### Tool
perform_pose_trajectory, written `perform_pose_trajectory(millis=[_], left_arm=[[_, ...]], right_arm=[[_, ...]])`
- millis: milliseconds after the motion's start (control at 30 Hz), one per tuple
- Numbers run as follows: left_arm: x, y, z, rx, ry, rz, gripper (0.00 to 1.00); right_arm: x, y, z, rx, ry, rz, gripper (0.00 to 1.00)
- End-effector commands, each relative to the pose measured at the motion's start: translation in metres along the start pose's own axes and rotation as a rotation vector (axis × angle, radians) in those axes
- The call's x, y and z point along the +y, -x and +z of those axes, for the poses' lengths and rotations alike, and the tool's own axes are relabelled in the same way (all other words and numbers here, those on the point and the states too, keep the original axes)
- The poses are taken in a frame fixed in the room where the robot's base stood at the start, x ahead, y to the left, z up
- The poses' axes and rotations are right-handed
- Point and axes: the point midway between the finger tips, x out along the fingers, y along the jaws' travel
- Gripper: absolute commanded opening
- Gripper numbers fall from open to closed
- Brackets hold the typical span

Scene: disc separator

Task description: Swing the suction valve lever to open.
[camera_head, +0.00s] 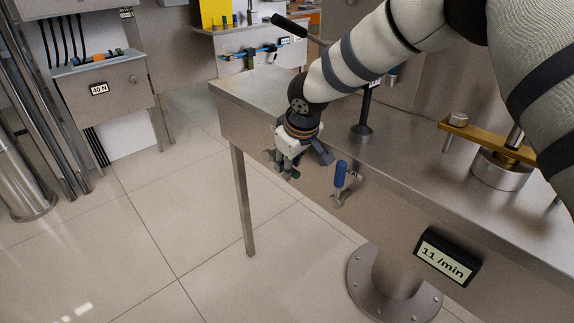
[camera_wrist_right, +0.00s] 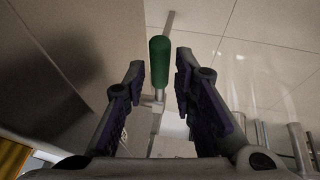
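A lever with a green handle (camera_wrist_right: 159,62) shows in the wrist view, between the two fingers of my right gripper (camera_wrist_right: 159,75). The fingers are open, with a gap visible on both sides of the handle. In the head view, my right gripper (camera_head: 287,168) is at the front side of the steel bench, and a bit of green shows by its fingers; most of that lever is hidden. A lever with a blue handle (camera_head: 340,174) stands upright just right of the gripper. No label shows which lever is the suction valve. My left gripper is not in view.
The steel bench (camera_head: 232,93) has a display reading 11 /min (camera_head: 447,257) on its front. A black stand (camera_head: 362,129) and a brass bar (camera_head: 484,138) are on its top. A grey box marked 40 N (camera_head: 127,83) is at left. The tiled floor between is clear.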

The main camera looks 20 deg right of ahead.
Motion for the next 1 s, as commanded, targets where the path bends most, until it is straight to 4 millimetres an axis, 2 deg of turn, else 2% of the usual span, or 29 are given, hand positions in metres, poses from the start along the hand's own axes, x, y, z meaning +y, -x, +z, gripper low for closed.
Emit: perform_pose_trajectory(millis=[100, 333, 367, 467, 767, 1000], left_arm=[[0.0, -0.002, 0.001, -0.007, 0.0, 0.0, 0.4], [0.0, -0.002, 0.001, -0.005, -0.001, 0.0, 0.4], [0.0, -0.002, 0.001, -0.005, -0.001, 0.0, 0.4], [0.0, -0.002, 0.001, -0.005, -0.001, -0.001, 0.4], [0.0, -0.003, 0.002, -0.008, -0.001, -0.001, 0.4], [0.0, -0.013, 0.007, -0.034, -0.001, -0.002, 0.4]], right_arm=[[0.0, -0.009, 0.0, 0.001, -0.001, 0.0, 0.25], [0.001, -0.008, -0.001, 0.004, 0.0, 0.001, 0.25], [0.001, -0.008, -0.001, 0.003, 0.0, 0.001, 0.23], [0.0, -0.008, -0.001, 0.003, 0.0, 0.001, 0.0], [0.001, -0.008, -0.001, -0.004, 0.001, 0.0, 0.0], [0.005, -0.005, -0.002, -0.09, 0.017, -0.006, 0.0]])
